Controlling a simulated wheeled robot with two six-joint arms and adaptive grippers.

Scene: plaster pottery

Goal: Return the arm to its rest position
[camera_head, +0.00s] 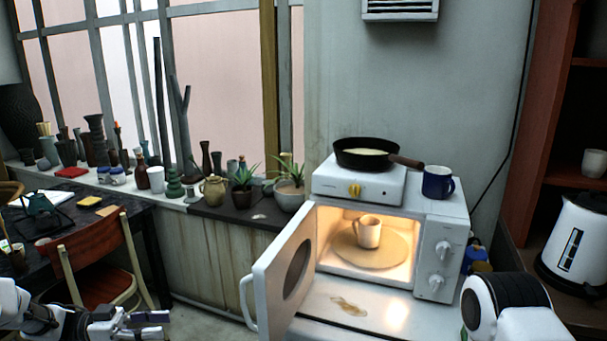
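My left gripper (152,325) is low at the left, at the bottom edge of the view. Its two fingers look apart with nothing between them. My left arm (25,312) comes in from the lower left corner. A white rounded link of my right arm (505,305) shows at the lower right; its gripper is out of view. The white microwave (450,240) has its door (283,270) swung open to the left. A light mug (368,232) stands upright on the lit turntable (355,252) inside. Neither arm visibly touches the microwave.
A small hob (330,182) on the microwave carries a black pan (355,154); a blue mug (438,182) stands beside it. A wooden chair (95,245) and dark table (140,220) are at left. A kettle (575,240) stands at right. Pots and plants line the sill.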

